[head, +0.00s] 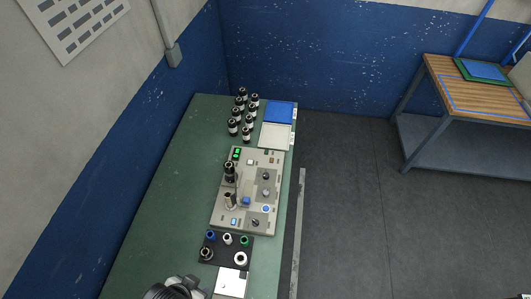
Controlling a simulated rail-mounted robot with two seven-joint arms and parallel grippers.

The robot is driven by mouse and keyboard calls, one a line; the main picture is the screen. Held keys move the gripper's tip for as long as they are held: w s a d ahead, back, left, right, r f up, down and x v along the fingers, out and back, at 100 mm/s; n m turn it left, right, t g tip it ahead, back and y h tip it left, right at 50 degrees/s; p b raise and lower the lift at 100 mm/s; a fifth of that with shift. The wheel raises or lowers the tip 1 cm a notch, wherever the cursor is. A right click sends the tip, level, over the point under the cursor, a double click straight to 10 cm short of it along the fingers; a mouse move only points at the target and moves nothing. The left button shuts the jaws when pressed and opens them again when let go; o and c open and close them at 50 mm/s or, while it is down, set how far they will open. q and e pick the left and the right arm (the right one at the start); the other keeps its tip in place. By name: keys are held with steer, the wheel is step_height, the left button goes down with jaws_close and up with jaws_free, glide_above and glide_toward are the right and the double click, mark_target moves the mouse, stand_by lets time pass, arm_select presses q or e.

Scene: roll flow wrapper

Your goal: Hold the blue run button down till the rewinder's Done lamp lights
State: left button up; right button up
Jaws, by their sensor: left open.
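The rewinder (262,178) is a beige panel unit on the green bench, with dark knobs, a black-topped roll on a spindle and small labels. Near its front end are a raised blue block (246,201) and a round, blue-ringed button (266,209); I cannot tell which is the run button. A small display (236,154) at its back left shows green lights; I cannot read which lamp is Done. My left gripper (183,288) is at the bottom edge, partly cut off, apart from the panel and in front of it. My right gripper is not in view.
Several black-and-white rolls (243,110) stand behind the panel beside a blue tray (279,112) and a white tray (276,136). A black holder (225,249) with coloured rings lies in front of it. The bench's left side (165,180) is clear. A wooden table (470,90) stands far right.

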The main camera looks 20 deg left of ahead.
arm_select(q)
steer(key=c, duration=0.7)
jaws_close()
steer(key=shift+d, duration=0.1)
steer(key=shift+s+a, duration=0.1)
steer(key=shift+a, duration=0.1)
stand_by(0.3)
